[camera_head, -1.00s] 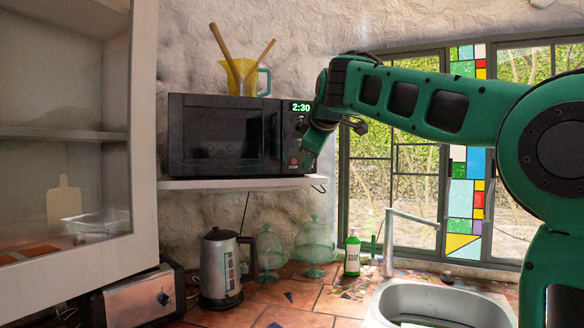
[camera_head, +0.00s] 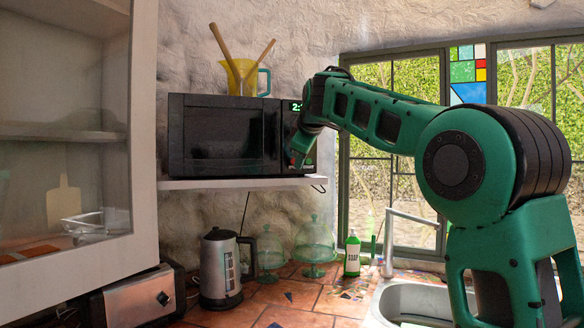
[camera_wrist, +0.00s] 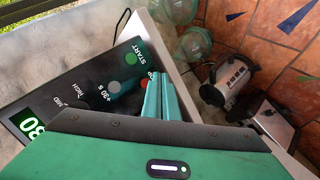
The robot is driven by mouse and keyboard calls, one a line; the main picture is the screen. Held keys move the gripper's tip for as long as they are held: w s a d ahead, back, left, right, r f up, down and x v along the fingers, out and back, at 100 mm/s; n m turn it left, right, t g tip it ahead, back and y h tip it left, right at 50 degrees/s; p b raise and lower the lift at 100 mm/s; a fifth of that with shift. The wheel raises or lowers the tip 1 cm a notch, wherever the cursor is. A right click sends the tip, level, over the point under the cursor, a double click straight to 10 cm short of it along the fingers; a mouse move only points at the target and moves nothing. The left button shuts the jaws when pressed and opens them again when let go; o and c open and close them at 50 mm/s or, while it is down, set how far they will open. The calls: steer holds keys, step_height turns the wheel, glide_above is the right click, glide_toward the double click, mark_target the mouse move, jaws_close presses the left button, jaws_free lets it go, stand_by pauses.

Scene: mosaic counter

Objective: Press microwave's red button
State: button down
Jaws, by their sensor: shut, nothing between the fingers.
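The black microwave (camera_head: 215,135) stands on a white wall shelf, its control panel at its right end. In the head view my gripper (camera_head: 294,158) is in front of the panel's lower part and hides much of it. In the wrist view the panel shows a green START button (camera_wrist: 130,59), a grey +30 s button (camera_wrist: 114,87) and a red button (camera_wrist: 151,75). My gripper (camera_wrist: 159,76) is shut and empty, its fingertips right beside the red button and partly covering it. I cannot tell whether they touch it.
A yellow jug (camera_head: 240,76) with wooden utensils stands on the microwave. The shelf (camera_head: 230,184) runs under it. Below are a kettle (camera_head: 221,268), glass domes (camera_head: 314,243) and a soap bottle (camera_head: 352,252). A glass-fronted cabinet (camera_head: 146,150) stands at left.

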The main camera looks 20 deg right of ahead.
steer(key=shift+w, duration=0.65)
steer(key=shift+w, duration=0.1)
stand_by(1.6)
steer(key=shift+w, duration=0.25)
steer(key=shift+w+r, duration=0.1)
steer(key=shift+w, duration=0.25)
stand_by(0.7)
stand_by(0.3)
steer(key=shift+s, duration=0.75)
steer(key=s, duration=0.5)
